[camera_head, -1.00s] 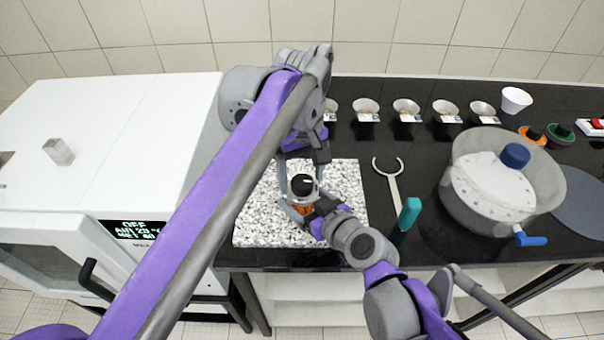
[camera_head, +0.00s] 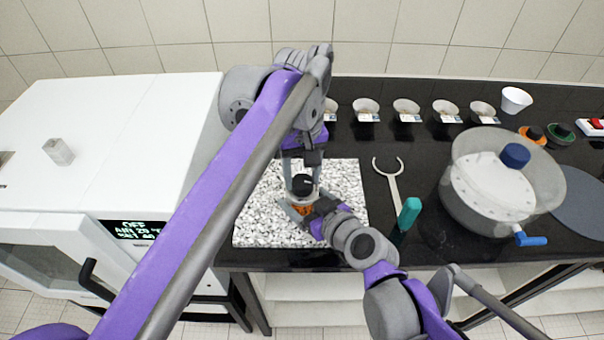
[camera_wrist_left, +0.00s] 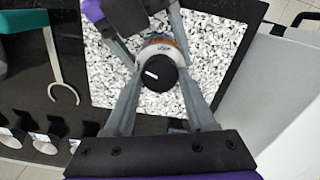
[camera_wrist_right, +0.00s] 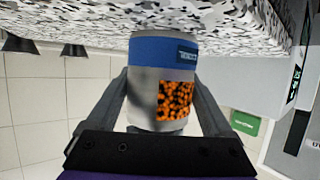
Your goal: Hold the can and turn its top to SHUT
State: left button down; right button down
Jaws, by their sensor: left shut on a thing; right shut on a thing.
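The can (camera_head: 301,206) stands on the speckled slab, with a black round top (camera_head: 302,184). In the right wrist view its body (camera_wrist_right: 142,88) is grey with a blue band and an orange-and-black speckled patch. My right gripper (camera_head: 305,208) is shut around the can's body from the front right. My left gripper (camera_head: 301,178) reaches down from above, its fingers on both sides of the black top (camera_wrist_left: 160,76). A short white mark (camera_wrist_left: 152,74) shows on the top. Lettering on the can's rim (camera_wrist_left: 164,48) is too small to read surely.
The speckled slab (camera_head: 262,222) lies on the black bench. A fork-ended tool with a green handle (camera_head: 409,212) and a clear-walled pot (camera_head: 456,200) are to the right. Several small bowls line the back. A white oven with a display (camera_head: 130,229) stands left.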

aim_at(303, 180)
pick_arm(q)
jog(key=m, duration=1)
jog(key=shift+m, duration=2)
jog(key=shift+c, duration=1.1)
grip_release()
notch_tip(303, 180, up, 12)
